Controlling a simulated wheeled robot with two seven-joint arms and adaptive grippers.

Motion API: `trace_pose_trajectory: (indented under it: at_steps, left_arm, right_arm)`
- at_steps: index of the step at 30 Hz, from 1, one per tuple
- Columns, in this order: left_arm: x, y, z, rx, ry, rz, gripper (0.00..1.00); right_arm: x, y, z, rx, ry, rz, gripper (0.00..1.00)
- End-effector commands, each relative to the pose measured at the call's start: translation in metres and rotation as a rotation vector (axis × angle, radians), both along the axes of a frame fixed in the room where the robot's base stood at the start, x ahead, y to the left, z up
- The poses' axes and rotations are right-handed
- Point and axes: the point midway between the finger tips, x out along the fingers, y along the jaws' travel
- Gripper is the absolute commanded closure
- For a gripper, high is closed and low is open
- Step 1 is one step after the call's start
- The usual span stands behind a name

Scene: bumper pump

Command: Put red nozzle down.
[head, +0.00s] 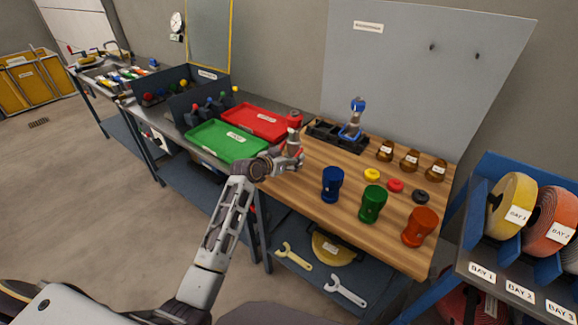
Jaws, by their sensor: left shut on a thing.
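The red nozzle (295,119) is upright in my left gripper (293,150), which is shut on it. The gripper hides part of the nozzle's lower end. It is at the left end of the wooden bench top (309,193), just right of the red tray (254,121) and the green tray (226,141). I cannot tell whether the nozzle touches the surface. A blue nozzle (356,112) stands in a black holder (326,136) behind and to the right. My right gripper is not in view.
Blue (332,184), green (372,204) and orange-red (419,227) bodies stand along the bench front. Yellow (372,174), red (396,185) and black (420,196) rings lie behind them. Several brown pieces (409,159) stand at the back right. A hose rack (482,215) is at the right.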

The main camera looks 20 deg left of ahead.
Motion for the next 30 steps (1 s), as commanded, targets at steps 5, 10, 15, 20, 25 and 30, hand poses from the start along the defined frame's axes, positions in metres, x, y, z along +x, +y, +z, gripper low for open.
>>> trace_pose_trajectory:
  at_steps: [5, 10, 15, 20, 25, 30]
  left_arm:
    - [0.0, 0.0, -0.006, -0.001, -0.003, 0.0, 0.88]
    - [0.0, 0.0, -0.023, -0.001, -0.003, 0.001, 0.88]
    - [0.0, 0.0, -0.034, -0.001, -0.004, 0.001, 0.88]
    - [0.0, 0.0, -0.035, 0.0, -0.005, 0.0, 0.88]
    - [0.001, 0.0, -0.035, 0.0, -0.005, 0.001, 0.88]
    - [0.0, 0.0, -0.04, 0.0, 0.001, 0.0, 0.22]
  right_arm:
    - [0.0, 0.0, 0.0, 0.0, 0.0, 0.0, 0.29]
    - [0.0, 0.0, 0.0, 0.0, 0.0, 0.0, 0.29]
    - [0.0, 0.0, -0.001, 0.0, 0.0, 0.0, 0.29]
    - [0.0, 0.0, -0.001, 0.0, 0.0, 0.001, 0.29]
    - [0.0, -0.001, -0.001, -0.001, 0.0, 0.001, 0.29]
    - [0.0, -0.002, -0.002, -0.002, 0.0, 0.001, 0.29]
